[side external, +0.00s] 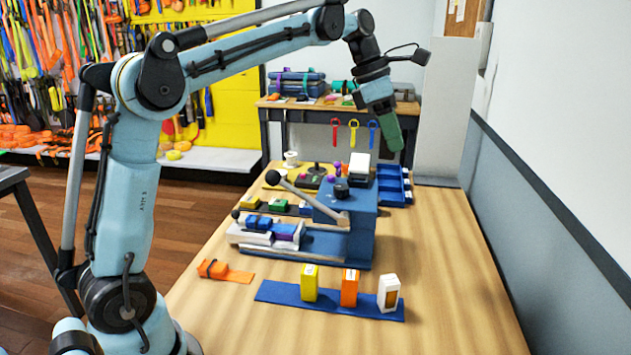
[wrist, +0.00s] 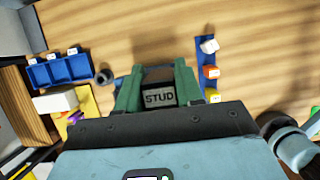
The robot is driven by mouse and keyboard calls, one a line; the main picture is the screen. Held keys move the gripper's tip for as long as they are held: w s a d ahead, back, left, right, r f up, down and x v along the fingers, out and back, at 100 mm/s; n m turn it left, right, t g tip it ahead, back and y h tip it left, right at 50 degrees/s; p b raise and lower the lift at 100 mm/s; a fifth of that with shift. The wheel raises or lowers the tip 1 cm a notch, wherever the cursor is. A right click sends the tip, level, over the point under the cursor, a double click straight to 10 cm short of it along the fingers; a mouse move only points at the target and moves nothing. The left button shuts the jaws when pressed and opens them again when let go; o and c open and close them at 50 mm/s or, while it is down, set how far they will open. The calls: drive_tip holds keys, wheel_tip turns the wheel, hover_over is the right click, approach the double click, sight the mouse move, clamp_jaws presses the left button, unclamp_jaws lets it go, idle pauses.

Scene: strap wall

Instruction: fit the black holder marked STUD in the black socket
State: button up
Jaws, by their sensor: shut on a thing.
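The black holder (wrist: 159,98), its pale label reading STUD, is between the green fingers of my gripper (wrist: 157,85) in the wrist view. My gripper is shut on it. In the side view my gripper (side external: 391,132) is high above the back right of the table, pointing down and slightly tilted. Its green finger hides the holder there. A small black round piece (side external: 341,190) sits on top of the blue block (side external: 348,225), below and left of my gripper. I cannot tell whether this is the black socket.
A lever with a black knob (side external: 273,178) sticks out left of the blue block. Yellow (side external: 309,284), orange (side external: 349,288) and white (side external: 388,293) blocks stand on a blue strip in front. A blue compartment tray (side external: 393,185) lies behind. The table's right side is clear.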

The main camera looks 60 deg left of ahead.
hover_over(368, 179)
drive_tip(key=a, duration=0.2)
drive_tip(key=f, duration=0.7)
drive_tip(key=shift+s+d, duration=0.25)
drive_tip(key=shift+s, duration=0.15)
drive_tip(key=shift+f, duration=1.95)
drive_tip(key=shift+f, duration=0.1)
drive_tip(key=o, duration=1.1)
